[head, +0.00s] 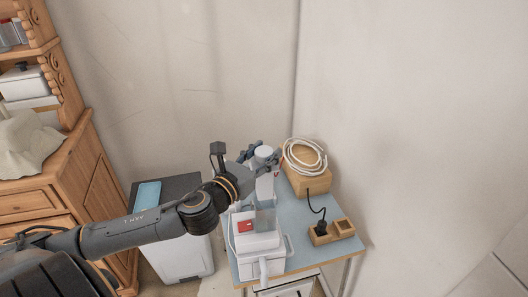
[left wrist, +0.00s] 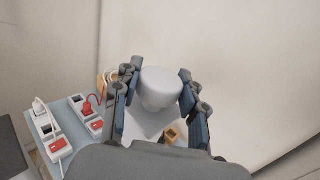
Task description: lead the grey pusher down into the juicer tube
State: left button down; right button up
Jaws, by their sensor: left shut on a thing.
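The grey pusher (head: 264,153), a pale grey cylinder with a rounded top, is held between the fingers of my left gripper (head: 261,161) above the far left part of the small blue table. In the left wrist view the pusher (left wrist: 162,84) stands between both fingers of the left gripper (left wrist: 157,94), which is shut on it. A whitish body (head: 265,188), apparently the juicer, stands directly below the pusher, partly hidden by my gripper. The tube mouth is hidden, so I cannot tell whether the pusher's lower end is inside it. My right gripper is not in view.
A white appliance with a red part (head: 245,226) stands at the table's front left. A wooden box (head: 309,181) with a coiled white cable (head: 304,156) is behind right. A wooden dresser (head: 98,190) stands left.

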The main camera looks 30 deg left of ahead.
aim_at(258, 179)
pick_arm(q)
jog(key=shift+f+b, duration=0.4)
jog(key=shift+f, duration=0.3)
jog(key=shift+f+b, duration=0.9)
jog(key=shift+f, duration=0.35)
jog(key=shift+f+b, duration=0.75)
jog(key=shift+f, duration=0.3)
jog(key=c, duration=0.7)
grip_release()
